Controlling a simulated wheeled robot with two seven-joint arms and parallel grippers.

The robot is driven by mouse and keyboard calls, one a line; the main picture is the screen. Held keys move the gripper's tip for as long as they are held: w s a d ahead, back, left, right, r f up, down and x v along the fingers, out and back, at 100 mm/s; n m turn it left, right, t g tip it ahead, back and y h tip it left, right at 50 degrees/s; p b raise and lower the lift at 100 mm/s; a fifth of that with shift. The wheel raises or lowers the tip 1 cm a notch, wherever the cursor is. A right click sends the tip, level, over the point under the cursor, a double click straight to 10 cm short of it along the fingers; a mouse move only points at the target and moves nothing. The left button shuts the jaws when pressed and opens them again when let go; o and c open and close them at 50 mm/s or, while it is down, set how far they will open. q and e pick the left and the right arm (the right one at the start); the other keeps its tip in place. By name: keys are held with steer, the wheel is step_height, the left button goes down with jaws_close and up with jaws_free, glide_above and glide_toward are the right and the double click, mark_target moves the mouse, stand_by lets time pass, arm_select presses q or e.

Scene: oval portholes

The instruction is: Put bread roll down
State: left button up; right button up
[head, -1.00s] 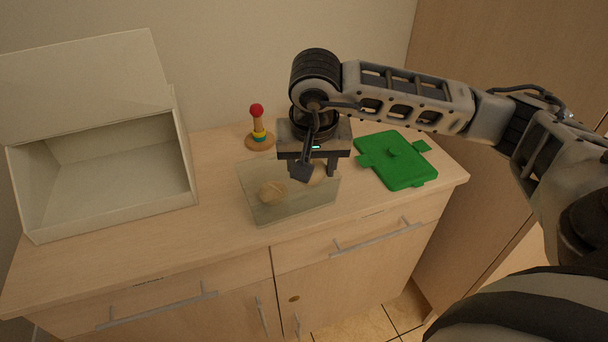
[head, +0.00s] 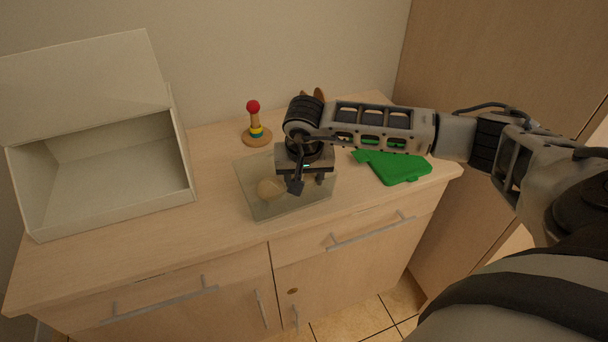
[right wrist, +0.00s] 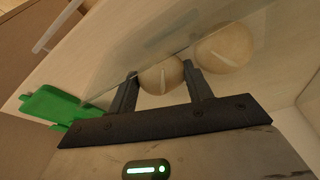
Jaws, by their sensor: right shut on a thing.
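My right gripper (head: 305,179) is shut on a bread roll (right wrist: 161,76), which shows between the two fingers in the right wrist view. In the head view the gripper is low over the right part of a clear box (head: 262,213) on the counter and mostly hides the held roll. A second bread roll (head: 270,189) lies in the left part of the box; it also shows in the right wrist view (right wrist: 225,47), close beside the held one. I cannot tell whether the held roll touches the box floor. My left gripper is out of view.
A green lid (head: 401,169) lies right of the box, partly under my forearm. A toy ring stacker (head: 256,131) with a red ball stands behind it. A large open white box (head: 110,205) stands at the left. A brown object (head: 319,95) shows partly behind my arm.

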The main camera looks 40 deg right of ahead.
steer(key=shift+f, duration=0.15)
steer(key=o, duration=0.7)
